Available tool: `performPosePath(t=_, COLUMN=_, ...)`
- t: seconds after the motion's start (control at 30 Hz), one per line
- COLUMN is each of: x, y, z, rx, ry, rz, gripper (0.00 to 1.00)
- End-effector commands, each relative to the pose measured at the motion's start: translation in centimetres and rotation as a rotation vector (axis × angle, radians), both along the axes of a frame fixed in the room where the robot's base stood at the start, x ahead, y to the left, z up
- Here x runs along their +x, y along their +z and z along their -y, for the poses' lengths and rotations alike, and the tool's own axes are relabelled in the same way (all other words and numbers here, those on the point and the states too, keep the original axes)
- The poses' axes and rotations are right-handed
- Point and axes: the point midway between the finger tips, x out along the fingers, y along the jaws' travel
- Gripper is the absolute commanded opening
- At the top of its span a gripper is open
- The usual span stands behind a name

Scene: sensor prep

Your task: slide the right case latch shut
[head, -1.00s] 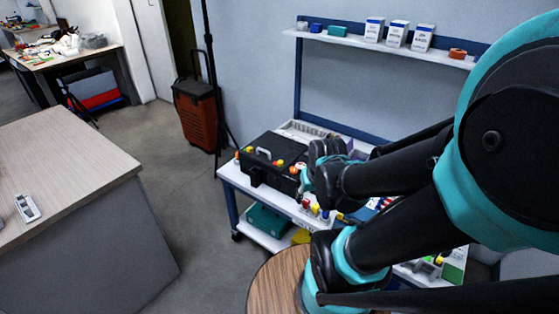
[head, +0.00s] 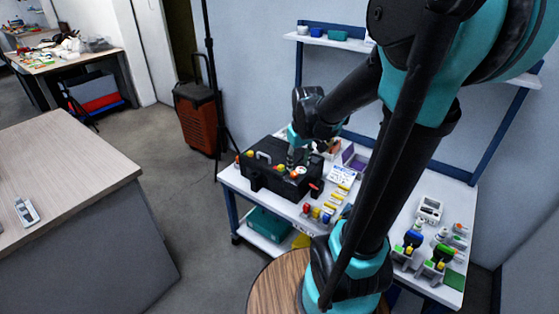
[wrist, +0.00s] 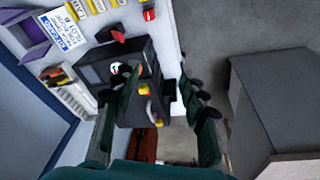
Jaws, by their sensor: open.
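The black case (head: 268,181) stands at the left end of the white workbench, with a grey handle (head: 264,156) and several yellow, orange and red fittings on it. Which fitting is the right latch I cannot tell for sure. My gripper (head: 291,158) points down over the right part of the case in the head view. In the wrist view my gripper (wrist: 147,92) is open, its fingers spread to either side of the black case (wrist: 125,62). A yellow-and-red fitting (wrist: 144,89) lies between the fingers, and a yellow fitting (wrist: 158,122) is lower. I cannot see finger contact.
Small coloured bottles (head: 315,213) stand right of the case at the bench's front edge. A purple bin (head: 354,158) and a white label card (head: 341,174) are behind them. Coloured holders (head: 412,240) fill the right end. A wooden-topped table (head: 70,165) stands at left, with open floor between.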

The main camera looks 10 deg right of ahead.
Motion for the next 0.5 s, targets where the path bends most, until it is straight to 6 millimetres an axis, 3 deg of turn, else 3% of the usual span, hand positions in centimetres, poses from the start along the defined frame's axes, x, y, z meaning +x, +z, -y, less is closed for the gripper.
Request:
performPosePath(t=0.03, x=2.0, y=0.6, z=-0.3, rx=-0.008, ry=0.039, rz=-0.02, gripper=0.43)
performPosePath(t=0.3, x=10.6, y=2.5, z=-1.6, rx=-0.044, ry=0.262, rz=-0.121, gripper=0.43)
performPosePath(t=0.5, x=15.3, y=2.9, z=-2.6, rx=-0.056, ry=0.395, rz=-0.182, gripper=0.43)
